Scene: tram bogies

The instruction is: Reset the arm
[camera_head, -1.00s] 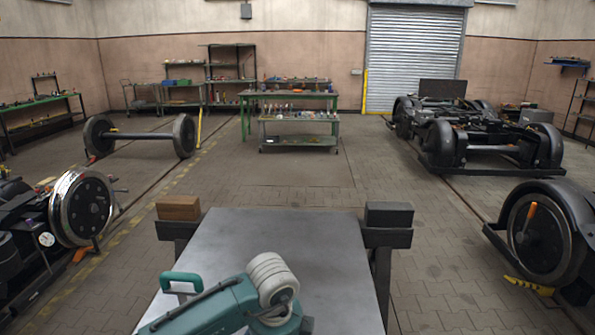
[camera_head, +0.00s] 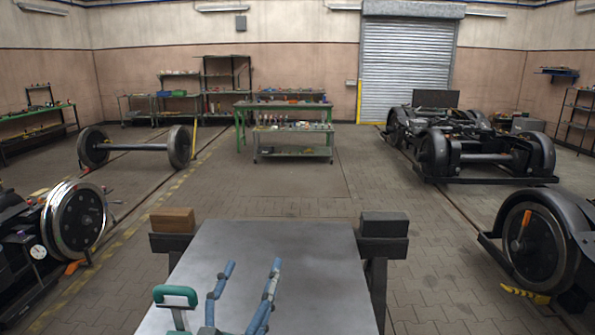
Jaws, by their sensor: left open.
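My left gripper (camera_head: 253,264) is at the bottom middle of the head view, over the grey metal tabletop (camera_head: 300,240). Its two blue-grey fingers point away from me, stand well apart and hold nothing. The arm behind it is mostly cut off by the bottom edge of the picture. My right gripper is not in view.
A green handle (camera_head: 176,292) stands left of the gripper; what it belongs to is cut off. A brown block (camera_head: 172,220) and a dark block (camera_head: 384,224) flank the table's far end. Wheelsets and a bogie (camera_head: 470,145) stand around; the middle floor is open.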

